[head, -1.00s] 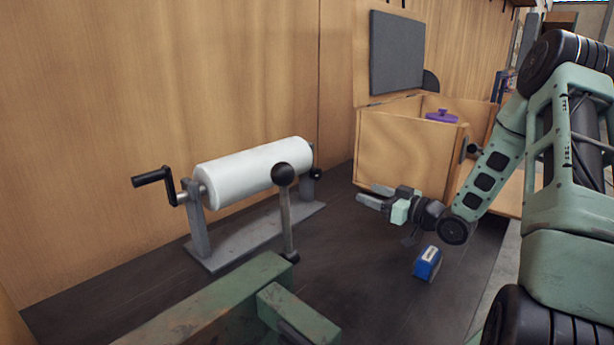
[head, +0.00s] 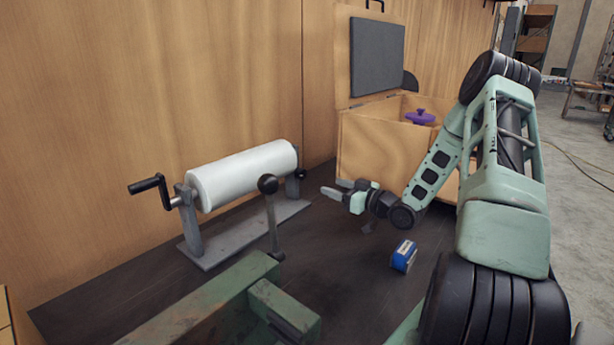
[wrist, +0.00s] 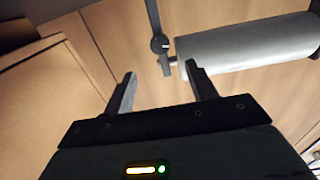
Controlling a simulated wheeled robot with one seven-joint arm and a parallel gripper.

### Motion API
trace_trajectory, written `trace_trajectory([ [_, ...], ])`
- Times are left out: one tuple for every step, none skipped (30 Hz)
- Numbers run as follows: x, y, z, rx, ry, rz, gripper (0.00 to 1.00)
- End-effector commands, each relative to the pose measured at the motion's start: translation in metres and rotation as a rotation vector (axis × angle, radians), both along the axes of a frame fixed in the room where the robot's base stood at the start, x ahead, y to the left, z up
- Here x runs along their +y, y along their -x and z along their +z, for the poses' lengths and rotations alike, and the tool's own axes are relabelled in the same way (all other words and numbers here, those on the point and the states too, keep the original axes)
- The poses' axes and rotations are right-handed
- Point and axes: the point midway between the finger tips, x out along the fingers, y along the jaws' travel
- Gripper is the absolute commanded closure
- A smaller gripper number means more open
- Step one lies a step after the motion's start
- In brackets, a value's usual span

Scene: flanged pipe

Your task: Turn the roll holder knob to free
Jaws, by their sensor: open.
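The roll holder (head: 245,230) is a grey stand with two uprights and a white roll (head: 245,174), set before the wooden wall. Its small black knob (head: 301,174) is at the right end. The wrist view shows the knob (wrist: 159,43) with a pale mark on its face, beside the end of the roll (wrist: 245,45). My gripper (head: 337,188) is open and empty, to the right of the knob and apart from it. In the wrist view its fingers (wrist: 160,76) point towards the knob, which lies beyond the gap between them.
A black crank (head: 150,187) is on the holder's left end. A ball-topped lever (head: 270,215) and green metal part (head: 215,300) stand in front. A wooden box (head: 380,148) with raised lid is behind my gripper. A blue box (head: 403,256) lies on the dark bench.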

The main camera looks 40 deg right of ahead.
Motion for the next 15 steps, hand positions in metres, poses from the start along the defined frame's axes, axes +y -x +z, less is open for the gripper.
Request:
trace_trajectory([
  [0.002, -0.011, 0.002, -0.001, 0.0, 0.003, 0.43],
  [0.003, -0.017, 0.002, -0.001, 0.0, 0.003, 0.43],
  [0.005, -0.026, 0.002, -0.002, -0.001, 0.003, 0.43],
  [0.006, -0.032, 0.002, -0.002, -0.001, 0.003, 0.43],
  [0.006, -0.038, 0.002, -0.001, 0.0, 0.002, 0.43],
  [0.007, -0.047, 0.002, -0.001, -0.001, 0.002, 0.43],
  [0.009, -0.053, 0.002, -0.002, -0.001, 0.003, 0.43],
  [0.009, -0.058, 0.002, -0.001, -0.002, 0.003, 0.43],
  [0.01, -0.066, 0.002, -0.001, -0.001, 0.001, 0.43],
  [0.011, -0.071, 0.002, -0.001, -0.001, 0.002, 0.43],
  [0.011, -0.076, 0.001, -0.001, -0.001, 0.002, 0.43],
  [0.012, -0.082, 0.001, 0.0, -0.002, 0.002, 0.43],
  [0.013, -0.087, 0.001, -0.001, -0.001, 0.001, 0.43],
  [0.013, -0.091, 0.002, -0.001, 0.0, 0.001, 0.43],
  [0.014, -0.095, 0.001, 0.0, -0.001, 0.001, 0.43],
])
